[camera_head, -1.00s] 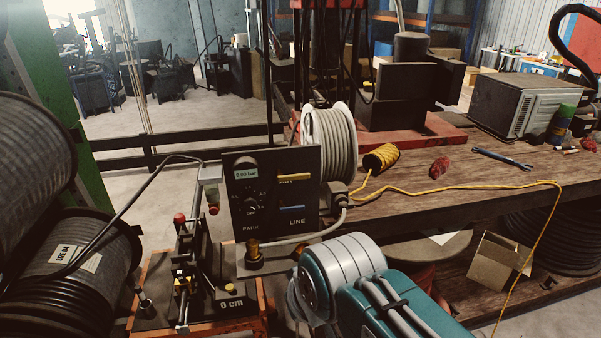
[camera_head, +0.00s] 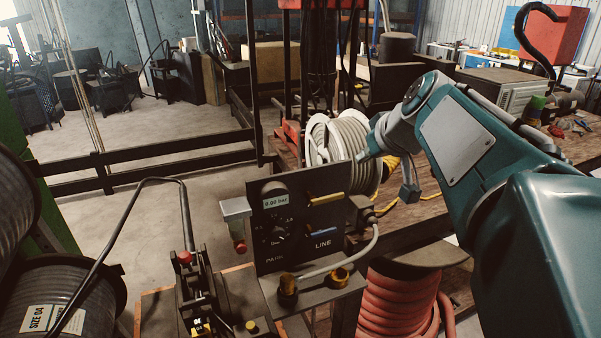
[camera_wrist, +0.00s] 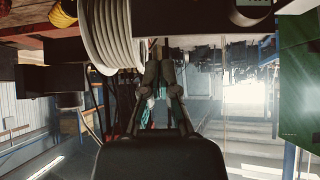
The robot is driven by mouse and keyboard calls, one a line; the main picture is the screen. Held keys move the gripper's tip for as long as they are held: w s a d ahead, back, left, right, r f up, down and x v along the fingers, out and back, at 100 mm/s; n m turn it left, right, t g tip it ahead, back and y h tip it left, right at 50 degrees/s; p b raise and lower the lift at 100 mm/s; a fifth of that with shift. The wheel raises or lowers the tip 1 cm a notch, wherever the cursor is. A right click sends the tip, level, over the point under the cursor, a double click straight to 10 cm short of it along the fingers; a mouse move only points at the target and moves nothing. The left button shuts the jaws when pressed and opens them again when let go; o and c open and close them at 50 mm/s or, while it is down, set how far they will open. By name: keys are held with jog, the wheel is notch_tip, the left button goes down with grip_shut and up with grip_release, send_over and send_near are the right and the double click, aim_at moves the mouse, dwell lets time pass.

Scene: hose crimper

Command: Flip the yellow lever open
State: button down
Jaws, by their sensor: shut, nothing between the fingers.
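The yellow lever (camera_head: 325,199) lies nearly level on the upper right of the dark control panel (camera_head: 272,245) in the head view. A blue lever (camera_head: 321,232) sits below it, above the word LINE. My gripper (camera_wrist: 160,68) shows in the wrist view with its two fingers together and nothing between them. In the head view my arm reaches in from the right, with its end right of the panel in front of the hose spool. The fingers are hard to make out there. The yellow lever does not show in the wrist view.
The grey hose spool (camera_head: 345,150) stands behind the panel's right side and also fills the wrist view's upper left (camera_wrist: 110,42). A grey cable (camera_head: 350,262) loops at the panel's lower right. The crimper with a red knob (camera_head: 185,257) stands at the lower left. Red hose (camera_head: 395,300) hangs below.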

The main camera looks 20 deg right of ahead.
jog(key=x, duration=0.6)
jog(key=a+x, duration=0.1)
jog(key=x, duration=0.3)
jog(key=shift+f, duration=0.1)
jog(key=f, duration=0.3)
jog(key=shift+a+f, duration=0.25)
jog(key=shift+f, duration=0.15)
jog(key=shift+d, duration=0.25)
